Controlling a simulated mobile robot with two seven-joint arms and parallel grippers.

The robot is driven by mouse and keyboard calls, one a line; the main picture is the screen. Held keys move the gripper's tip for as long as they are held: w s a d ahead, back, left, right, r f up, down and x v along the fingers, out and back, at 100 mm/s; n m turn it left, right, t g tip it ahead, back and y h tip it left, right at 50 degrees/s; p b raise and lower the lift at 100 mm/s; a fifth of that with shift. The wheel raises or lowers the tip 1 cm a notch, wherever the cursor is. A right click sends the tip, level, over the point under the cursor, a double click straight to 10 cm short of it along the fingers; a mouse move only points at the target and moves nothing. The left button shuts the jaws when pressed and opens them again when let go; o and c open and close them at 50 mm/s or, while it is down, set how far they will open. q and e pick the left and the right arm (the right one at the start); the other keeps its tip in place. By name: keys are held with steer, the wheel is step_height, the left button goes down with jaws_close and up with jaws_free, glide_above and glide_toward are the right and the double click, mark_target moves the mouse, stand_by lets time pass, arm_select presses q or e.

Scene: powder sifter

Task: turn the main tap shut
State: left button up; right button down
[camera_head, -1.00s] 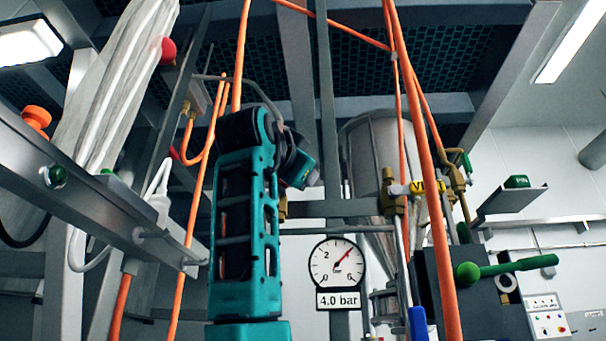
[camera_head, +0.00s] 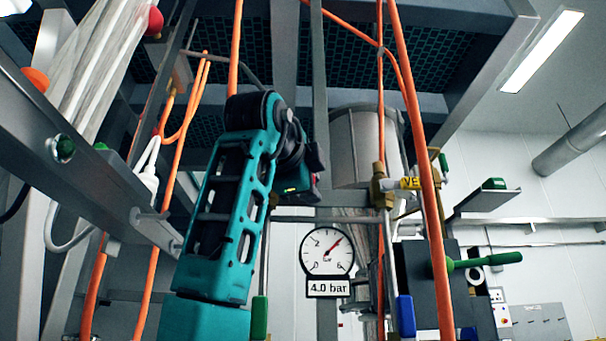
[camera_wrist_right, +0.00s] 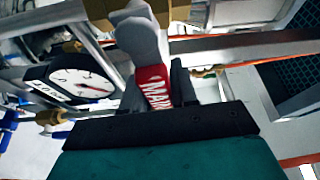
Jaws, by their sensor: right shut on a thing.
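The main tap's red handle (camera_wrist_right: 153,84), with white lettering starting "MAIN", lies between the fingers of my right gripper (camera_wrist_right: 158,92) in the right wrist view. The gripper is shut on it. The handle's grey upper part (camera_wrist_right: 141,40) runs up to a brass body (camera_wrist_right: 135,14). In the head view my teal right arm stands in the middle, and its wrist hides most of the tap and the fingers. My left gripper is not in view.
A round gauge (camera_head: 327,251) above a "4.0 bar" plate (camera_head: 327,288) hangs right of my arm; its needle points up right. Orange hoses (camera_head: 412,110), a yellow-tagged brass valve (camera_head: 380,188) and a green lever (camera_head: 485,260) are further right. A steel beam (camera_head: 95,165) crosses at left.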

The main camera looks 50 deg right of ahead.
steer(key=shift+f+m, duration=0.25)
steer(key=shift+m, duration=0.05)
stand_by(0.4)
steer(key=c, duration=1.1)
jaws_free()
steer(key=shift+c, duration=0.2)
steer(key=shift+o, duration=0.9)
steer(key=v, duration=1.3)
steer(key=shift+r+b, duration=0.2)
steer(key=shift+b, duration=0.1)
